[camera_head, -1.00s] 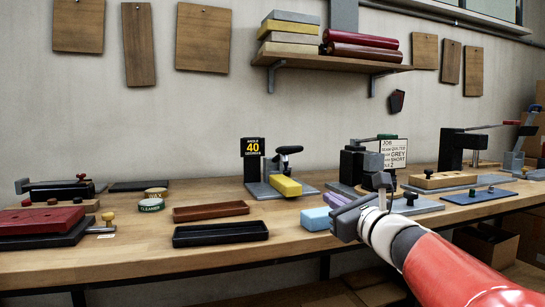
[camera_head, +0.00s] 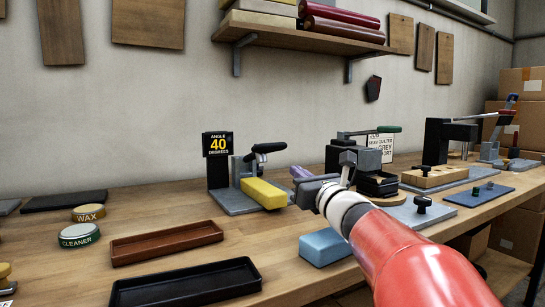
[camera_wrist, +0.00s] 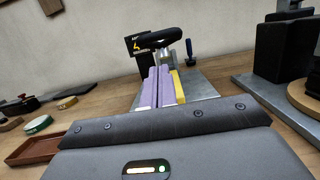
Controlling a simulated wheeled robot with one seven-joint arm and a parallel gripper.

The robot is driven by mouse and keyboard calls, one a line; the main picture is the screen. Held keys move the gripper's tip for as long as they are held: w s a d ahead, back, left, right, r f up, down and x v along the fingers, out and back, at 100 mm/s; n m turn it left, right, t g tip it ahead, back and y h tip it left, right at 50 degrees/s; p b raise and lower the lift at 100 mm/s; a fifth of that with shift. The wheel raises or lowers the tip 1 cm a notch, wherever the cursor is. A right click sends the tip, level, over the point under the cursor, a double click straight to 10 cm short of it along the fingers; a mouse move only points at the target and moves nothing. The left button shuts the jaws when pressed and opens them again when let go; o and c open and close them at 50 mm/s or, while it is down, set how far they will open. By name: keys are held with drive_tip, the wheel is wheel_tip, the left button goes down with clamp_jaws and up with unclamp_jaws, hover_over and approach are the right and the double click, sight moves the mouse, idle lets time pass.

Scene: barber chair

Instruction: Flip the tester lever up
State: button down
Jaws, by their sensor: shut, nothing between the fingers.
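The black-handled lever (camera_head: 268,148) stands on a grey-based device (camera_head: 236,201) beside the black "ANGLE 40 DEGREES" sign (camera_head: 217,145). I take this device to be the tester, but no label says so. A yellow block (camera_head: 264,193) is at its front. My gripper (camera_head: 298,174) is just right of the yellow block in the head view. In the wrist view its purple fingers (camera_wrist: 161,87) are together and empty, pointing at the device. The lever's black handle (camera_wrist: 168,38) shows beyond and above the fingertips there, apart from them. The fingers partly hide the yellow block (camera_wrist: 179,87).
A light-blue block (camera_head: 324,247) lies on the bench below my arm. A green-handled press (camera_head: 365,150) stands to the right. Brown (camera_head: 166,243) and black (camera_head: 185,285) trays and two round tins (camera_head: 79,235) lie left. A shelf (camera_head: 300,38) hangs above.

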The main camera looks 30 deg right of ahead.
sight(270, 147)
drive_tip(key=p+x, duration=0.2)
drive_tip(key=x, duration=0.7)
drive_tip(key=shift+w, duration=0.4)
drive_tip(key=shift+a+r, duration=0.1)
drive_tip(key=shift+r, duration=0.1)
